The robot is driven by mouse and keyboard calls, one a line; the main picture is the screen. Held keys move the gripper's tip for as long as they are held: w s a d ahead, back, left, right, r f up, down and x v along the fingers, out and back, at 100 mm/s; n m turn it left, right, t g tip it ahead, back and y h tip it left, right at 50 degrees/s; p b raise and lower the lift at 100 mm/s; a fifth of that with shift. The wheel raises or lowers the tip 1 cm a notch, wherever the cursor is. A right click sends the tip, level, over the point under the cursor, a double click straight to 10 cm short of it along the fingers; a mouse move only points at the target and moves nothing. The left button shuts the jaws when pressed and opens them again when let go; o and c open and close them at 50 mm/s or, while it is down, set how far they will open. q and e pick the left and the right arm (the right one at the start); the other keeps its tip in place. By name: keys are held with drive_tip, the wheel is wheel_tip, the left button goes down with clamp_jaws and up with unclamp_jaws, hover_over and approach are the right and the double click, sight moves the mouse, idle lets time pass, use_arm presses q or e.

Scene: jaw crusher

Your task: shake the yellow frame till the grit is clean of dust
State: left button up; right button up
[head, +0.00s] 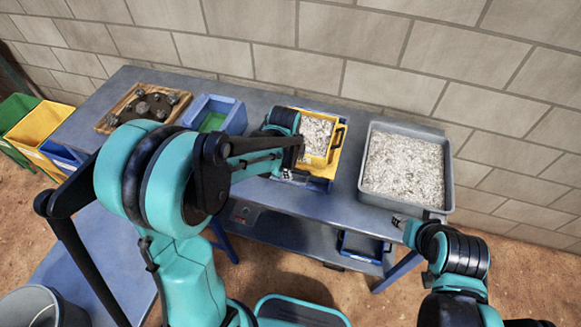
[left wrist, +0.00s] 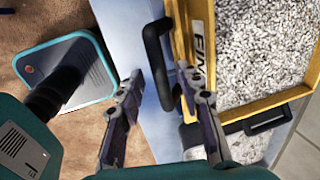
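The yellow frame (head: 333,163) sits on a blue base (head: 322,185) at the middle of the bench and holds pale grey grit (head: 316,136). Its right-side black handle shows in the head view (head: 340,135). In the left wrist view, the frame (left wrist: 270,103) has a label reading "FIN" and a near black handle (left wrist: 155,60). My left gripper (left wrist: 160,72) is open, with its fingertips apart on either side of that handle. In the head view my left gripper (head: 290,168) is partly hidden by its arm. My right gripper (head: 398,220) is near the front edge, too small to read.
A grey tray (head: 447,175) full of pale grit stands right of the frame. A blue bin (head: 236,112) and a wooden tray (head: 107,122) with dark rocks stand to the left. Coloured bins (head: 40,122) are at far left. A brick wall (head: 400,45) closes the back.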

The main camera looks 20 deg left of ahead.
use_arm(q)
clamp_jaws()
drive_tip(key=w, duration=0.5)
drive_tip(key=shift+w, duration=0.35)
unclamp_jaws()
wheel_tip(320, 180, up, 12)
drive_tip(key=s, duration=0.2)
drive_tip(key=shift+s, duration=0.2)
